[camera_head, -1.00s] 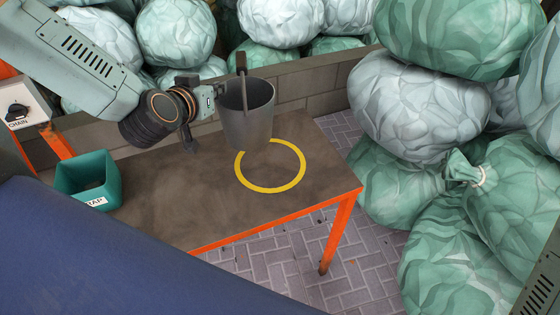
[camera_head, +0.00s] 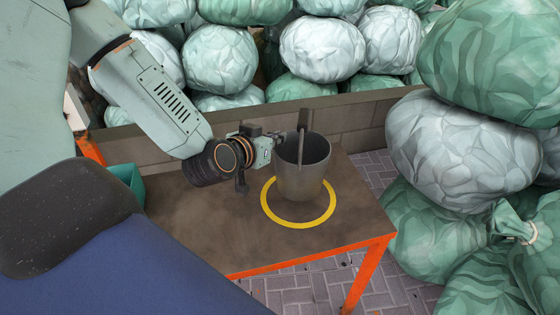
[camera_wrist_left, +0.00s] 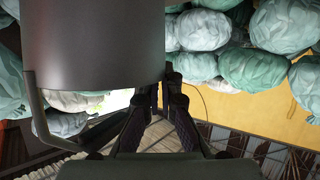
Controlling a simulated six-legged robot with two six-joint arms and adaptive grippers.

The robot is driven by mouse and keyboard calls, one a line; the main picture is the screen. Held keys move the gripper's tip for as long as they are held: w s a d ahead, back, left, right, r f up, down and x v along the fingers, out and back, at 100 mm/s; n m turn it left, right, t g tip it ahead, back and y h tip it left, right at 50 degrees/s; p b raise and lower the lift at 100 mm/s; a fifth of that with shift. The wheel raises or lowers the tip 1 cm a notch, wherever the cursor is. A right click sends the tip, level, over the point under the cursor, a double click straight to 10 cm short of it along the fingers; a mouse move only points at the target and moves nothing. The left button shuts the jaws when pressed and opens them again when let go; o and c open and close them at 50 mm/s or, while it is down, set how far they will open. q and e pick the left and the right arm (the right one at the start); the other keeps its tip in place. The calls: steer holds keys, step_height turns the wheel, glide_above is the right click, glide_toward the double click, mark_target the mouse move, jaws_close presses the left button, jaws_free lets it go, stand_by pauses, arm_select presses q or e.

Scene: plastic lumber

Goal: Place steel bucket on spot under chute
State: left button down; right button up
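The grey steel bucket (camera_head: 302,175) looks nearly upright, with its base seen inside the yellow ring (camera_head: 298,225) on the brown table top. I cannot tell whether the base touches the table. My left gripper (camera_head: 274,142) is at the bucket's left rim and appears shut on it. In the left wrist view the bucket (camera_wrist_left: 95,45) fills the upper left, with the gripper fingers (camera_wrist_left: 167,95) at its edge and its thin handle at the left. The bucket hides the back of the ring. My right gripper is out of view, and I cannot make out a chute.
The table (camera_head: 200,225) has an orange frame, and its top is bare right of the ring. A teal box (camera_head: 128,180) stands at the left, partly hidden by my body. A low block wall (camera_head: 350,125) runs behind. Green and white sacks (camera_head: 455,150) are piled at the right and back.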

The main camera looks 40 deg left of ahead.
arm_select(q)
step_height(320, 180, down, 4)
steer(key=shift+s+d+r+b, duration=0.1)
steer(key=shift+b, duration=1.05)
steer(key=shift+s, duration=0.1)
steer(key=c, duration=1.8)
jaws_free()
steer(key=shift+f, duration=0.25)
steer(key=shift+c, duration=0.2)
steer(key=shift+o, duration=1.6)
steer(key=shift+r, duration=0.1)
